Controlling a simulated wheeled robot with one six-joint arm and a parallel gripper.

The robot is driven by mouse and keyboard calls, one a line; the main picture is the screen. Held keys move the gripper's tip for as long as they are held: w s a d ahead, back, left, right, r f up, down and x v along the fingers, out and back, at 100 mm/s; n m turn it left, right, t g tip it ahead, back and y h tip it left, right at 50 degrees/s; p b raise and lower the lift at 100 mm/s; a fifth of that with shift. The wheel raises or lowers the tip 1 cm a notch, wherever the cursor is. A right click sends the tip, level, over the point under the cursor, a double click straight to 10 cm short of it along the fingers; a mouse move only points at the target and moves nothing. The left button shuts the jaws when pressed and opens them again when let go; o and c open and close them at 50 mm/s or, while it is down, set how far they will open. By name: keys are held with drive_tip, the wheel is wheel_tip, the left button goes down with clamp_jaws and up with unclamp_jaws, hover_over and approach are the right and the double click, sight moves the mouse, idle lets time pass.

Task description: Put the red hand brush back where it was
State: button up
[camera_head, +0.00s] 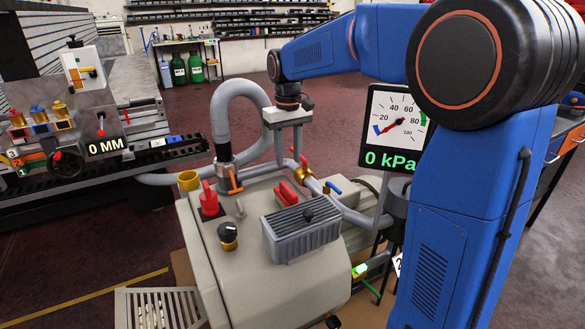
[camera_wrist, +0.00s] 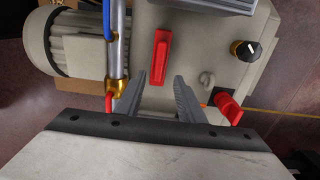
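My gripper (camera_head: 288,158) hangs pointing down above the grey-beige pump, its two grey fingers apart with nothing between them. In the wrist view my gripper (camera_wrist: 168,82) also shows open. A red elongated block (camera_head: 287,194) is on top of the pump, below and near the fingers. It shows beyond the fingertips in the wrist view (camera_wrist: 161,58). I cannot tell whether it is the hand brush or a part of the pump. No bristles show, and no other thing clearly looks like a red hand brush.
The pump (camera_head: 265,280) carries a ribbed grey box (camera_head: 300,230), a red lever (camera_head: 209,200), a black knob (camera_head: 228,235) and bent pipes (camera_head: 235,90). A gauge (camera_head: 394,128) reads 0 kPa. A slatted white crate (camera_head: 122,305) stands lower left; a machine bench is at left.

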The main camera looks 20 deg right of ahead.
drive_tip(key=shift+r, duration=0.2)
drive_tip(key=s+d+t, duration=0.1)
drive_tip(key=s, duration=0.5)
drive_tip(key=s+d, duration=0.2)
drive_tip(key=s, duration=0.4)
drive_tip(key=s+d+m+t, duration=0.1)
drive_tip(key=s, duration=0.5)
drive_tip(key=shift+s+d+r+t, duration=0.3)
drive_tip(key=shift+s+d+r, duration=0.05)
drive_tip(key=shift+s, duration=0.05)
drive_tip(key=s+d+f+t, duration=0.1)
drive_tip(key=s+f, duration=0.2)
drive_tip(key=s, duration=0.4)
drive_tip(key=s+d+f+m+t, duration=0.1)
drive_tip(key=s+f, duration=0.3)
drive_tip(key=s, duration=0.4)
drive_tip(key=shift+f, duration=0.25)
drive_tip(key=shift+d, duration=0.1)
